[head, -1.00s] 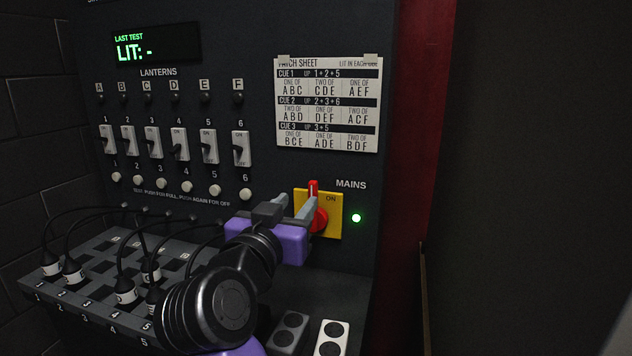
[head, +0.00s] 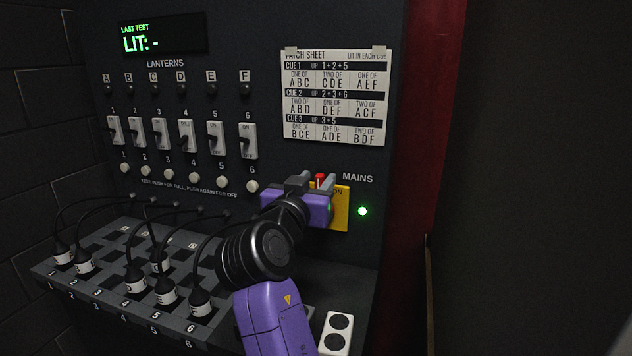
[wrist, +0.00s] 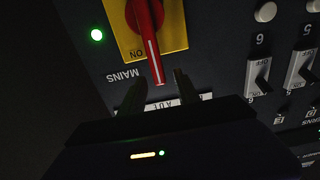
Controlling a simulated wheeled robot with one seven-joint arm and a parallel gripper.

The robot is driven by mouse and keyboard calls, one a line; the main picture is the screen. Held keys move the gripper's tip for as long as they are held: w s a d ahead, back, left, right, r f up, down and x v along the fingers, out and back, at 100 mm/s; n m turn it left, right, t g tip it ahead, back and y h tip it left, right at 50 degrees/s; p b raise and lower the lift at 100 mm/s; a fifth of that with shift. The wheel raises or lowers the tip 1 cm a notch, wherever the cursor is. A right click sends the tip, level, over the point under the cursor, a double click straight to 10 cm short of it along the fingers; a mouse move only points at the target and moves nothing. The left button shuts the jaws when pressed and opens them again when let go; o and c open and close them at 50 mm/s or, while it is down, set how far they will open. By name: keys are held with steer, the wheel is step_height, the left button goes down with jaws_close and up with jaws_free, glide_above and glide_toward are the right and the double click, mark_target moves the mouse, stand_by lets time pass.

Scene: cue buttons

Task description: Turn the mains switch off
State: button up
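The mains switch is a red rotary handle (head: 320,179) on a yellow plate (head: 342,210) at the panel's lower right. In the wrist view the red handle (wrist: 147,40) points at the ON mark on the yellow plate (wrist: 175,28). The green lamp (head: 362,211) beside it is lit. My gripper (head: 316,178) is at the handle's upper end, hiding its lower part in the head view. In the wrist view my gripper (wrist: 159,76) is open, its fingers apart on either side of the handle's tip, with visible gaps. I cannot tell the depth overlap.
A patch sheet (head: 335,98) hangs above the switch. Lantern switches (head: 215,138) and round buttons (head: 222,182) are to the left. Several plugged cables (head: 165,285) stand on the sloped desk below. A white two-button box (head: 336,333) lies at the lower right.

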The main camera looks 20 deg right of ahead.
jaws_close()
stand_by(1.3)
